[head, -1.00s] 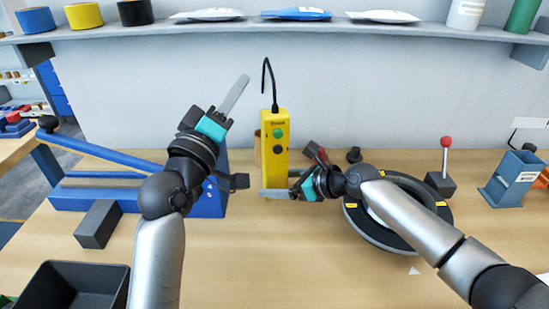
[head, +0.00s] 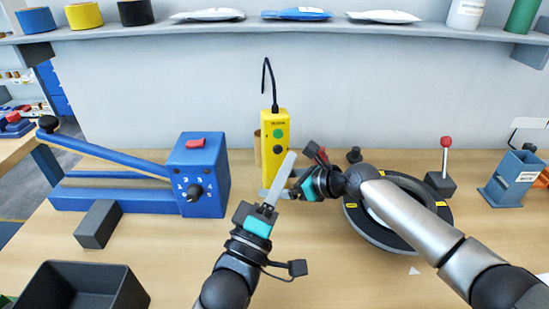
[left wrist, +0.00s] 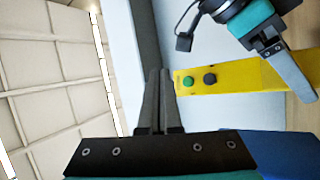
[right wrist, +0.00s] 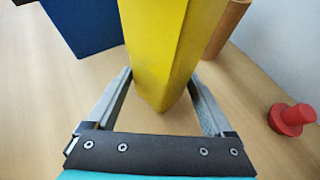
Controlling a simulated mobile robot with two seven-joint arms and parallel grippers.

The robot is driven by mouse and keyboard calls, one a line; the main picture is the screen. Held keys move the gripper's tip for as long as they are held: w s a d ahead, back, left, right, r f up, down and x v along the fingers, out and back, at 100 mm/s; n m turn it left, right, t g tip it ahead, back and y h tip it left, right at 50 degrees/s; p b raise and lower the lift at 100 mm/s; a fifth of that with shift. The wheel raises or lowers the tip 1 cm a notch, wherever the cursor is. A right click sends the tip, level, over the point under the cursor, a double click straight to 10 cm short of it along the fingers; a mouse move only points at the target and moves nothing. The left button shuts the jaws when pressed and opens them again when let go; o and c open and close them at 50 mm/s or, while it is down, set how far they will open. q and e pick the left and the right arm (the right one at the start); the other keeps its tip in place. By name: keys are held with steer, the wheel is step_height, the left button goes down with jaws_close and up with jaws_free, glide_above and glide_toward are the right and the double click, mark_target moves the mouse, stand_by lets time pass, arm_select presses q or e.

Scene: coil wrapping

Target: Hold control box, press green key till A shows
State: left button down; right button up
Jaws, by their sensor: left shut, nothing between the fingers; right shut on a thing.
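The yellow control box (head: 275,160) stands upright at the back middle, its black cable rising from the top. Its green key (head: 278,133) sits above a dark key (head: 278,149). The left wrist view shows the green key (left wrist: 188,81) uncovered.
A blue device (head: 200,170) with a dial and a long lever stands left. A black ring (head: 365,225) lies under my right arm. A red-knobbed lever (head: 445,150) and blue holder (head: 515,180) stand right. A black bin (head: 75,290) is front left. A shelf (head: 350,29) runs above.

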arm_select(q)
glide_toward(286, 125)
steer(key=shift+s+d+x, duration=0.15)
steer(key=shift+x, duration=0.85)
steer(key=shift+s+d+x, duration=0.1)
steer(key=shift+d+x, duration=0.05)
steer(key=shift+x, duration=0.9)
steer(key=shift+w+r, duration=0.15)
steer(key=shift+r, duration=0.05)
steer(key=shift+w, duration=0.3)
steer(key=shift+w+a, duration=0.1)
steer(key=shift+w, duration=0.1)
stand_by(0.6)
steer(key=shift+s, duration=0.7)
steer(key=s+d, duration=0.1)
steer(key=s, duration=0.4)
steer(key=shift+s+d, duration=0.3)
steer(key=shift+s, duration=0.1)
stand_by(2.8)
